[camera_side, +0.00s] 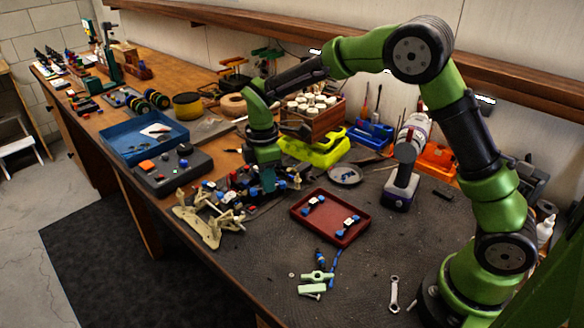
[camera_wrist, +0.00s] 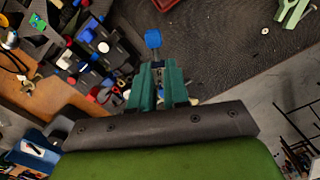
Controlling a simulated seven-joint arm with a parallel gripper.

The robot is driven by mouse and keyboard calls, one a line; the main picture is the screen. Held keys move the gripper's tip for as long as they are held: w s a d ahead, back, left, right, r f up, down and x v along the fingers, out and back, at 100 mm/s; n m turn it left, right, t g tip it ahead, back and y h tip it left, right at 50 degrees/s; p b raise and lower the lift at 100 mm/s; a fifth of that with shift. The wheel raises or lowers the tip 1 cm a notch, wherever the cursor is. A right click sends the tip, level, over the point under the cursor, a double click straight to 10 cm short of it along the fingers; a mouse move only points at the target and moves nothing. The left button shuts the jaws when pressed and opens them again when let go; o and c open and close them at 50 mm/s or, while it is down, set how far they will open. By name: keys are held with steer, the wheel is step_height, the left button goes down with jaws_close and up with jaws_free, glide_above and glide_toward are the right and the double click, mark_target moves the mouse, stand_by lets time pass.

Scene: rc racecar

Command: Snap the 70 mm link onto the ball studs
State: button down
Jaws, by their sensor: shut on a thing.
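My gripper (camera_wrist: 158,88) has its teal fingers shut on a link, whose blue end (camera_wrist: 153,40) sticks out past the fingertips in the wrist view. Most of the link is hidden between the fingers. In the side view my gripper (camera_side: 268,182) points down over the dark car chassis (camera_side: 236,190), which carries blue and pale fittings. The chassis (camera_wrist: 95,55) also shows left of the fingers in the wrist view. The ball studs are too small to tell apart, and I cannot tell whether the link touches any.
A red tray (camera_side: 345,236) right of the chassis holds two blue-ended links. A beige frame part (camera_side: 203,222) stands at the front edge. Pale green pieces (camera_side: 315,283) and a wrench (camera_side: 394,293) lie in front. A dark box (camera_side: 172,172) stands left.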

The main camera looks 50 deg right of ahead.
steer(key=w+a+r+m, duration=0.2)
steer(key=w+a+m, duration=0.3)
steer(key=m, duration=0.7)
steer(key=shift+w+a+r+m, duration=0.3)
steer(key=shift+w+a+r, duration=0.1)
steer(key=shift+a, duration=0.2)
steer(key=shift+f, duration=0.1)
steer(key=shift+f, duration=2.85)
steer(key=shift+f, duration=1)
steer(key=c, duration=1)
jaws_free()
steer(key=shift+c, duration=0.2)
steer(key=shift+r, duration=0.1)
